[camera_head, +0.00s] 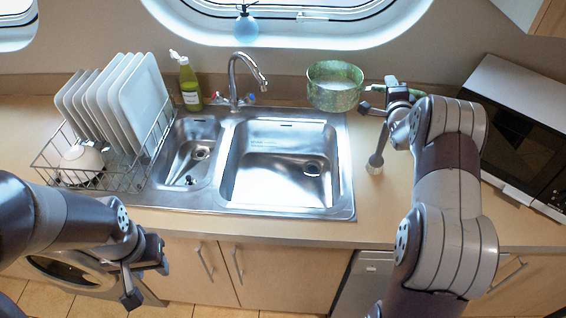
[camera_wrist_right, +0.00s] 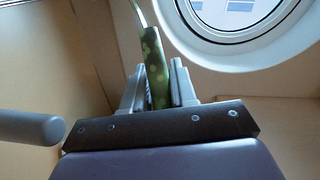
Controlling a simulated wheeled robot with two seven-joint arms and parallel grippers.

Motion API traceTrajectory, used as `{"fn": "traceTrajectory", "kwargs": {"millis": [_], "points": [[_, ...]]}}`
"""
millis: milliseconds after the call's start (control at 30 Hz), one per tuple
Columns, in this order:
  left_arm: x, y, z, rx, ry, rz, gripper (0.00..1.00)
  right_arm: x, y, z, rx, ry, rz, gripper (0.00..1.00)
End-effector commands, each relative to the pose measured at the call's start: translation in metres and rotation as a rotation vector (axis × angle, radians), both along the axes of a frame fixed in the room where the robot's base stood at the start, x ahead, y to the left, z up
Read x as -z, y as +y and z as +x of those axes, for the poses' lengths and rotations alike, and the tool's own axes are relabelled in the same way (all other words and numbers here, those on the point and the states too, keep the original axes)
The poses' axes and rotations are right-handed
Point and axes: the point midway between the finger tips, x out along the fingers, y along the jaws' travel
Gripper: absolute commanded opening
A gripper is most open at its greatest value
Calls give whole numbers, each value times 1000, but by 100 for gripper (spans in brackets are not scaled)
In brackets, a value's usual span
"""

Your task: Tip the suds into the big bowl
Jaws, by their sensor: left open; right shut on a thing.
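A green speckled pan (camera_head: 313,92) with whitish suds (camera_head: 336,85) inside is at the back right corner of the sink. It looks roughly level and raised above the counter. My right gripper (camera_head: 376,96) is shut on its green handle, which shows between the fingers in the right wrist view (camera_wrist_right: 157,72). The big bowl (camera_head: 275,180) is the larger, right-hand basin of the steel sink, with a drain and no suds visible in it. My left gripper (camera_head: 148,281) is open and empty, low in front of the counter at the left.
The tap (camera_head: 236,85) stands behind the basins, beside a green bottle (camera_head: 189,86). A rack (camera_head: 133,172) holds white plates and an upturned cup left of the small basin (camera_head: 190,160). A brush (camera_head: 376,160) is right of the sink. A microwave (camera_head: 520,140) stands at the right.

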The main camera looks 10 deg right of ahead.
Motion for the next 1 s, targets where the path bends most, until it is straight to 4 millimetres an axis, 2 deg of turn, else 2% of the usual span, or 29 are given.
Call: {"fn": "traceTrajectory", "kwargs": {"millis": [33,367,733,800,1000], "points": [[2,0,0,0,0,0,43,-4,1,0,0,-12,-5,0],[23,0,0,0,0,0,43,-2,15,-6,-1,-51,-111,0],[54,0,0,0,0,0,43,1,46,-17,0,-123,-333,0],[76,0,0,0,-1,0,43,25,51,-19,-1,-130,-364,0],[94,0,0,0,0,0,43,42,62,-22,1,-157,-435,0]]}}
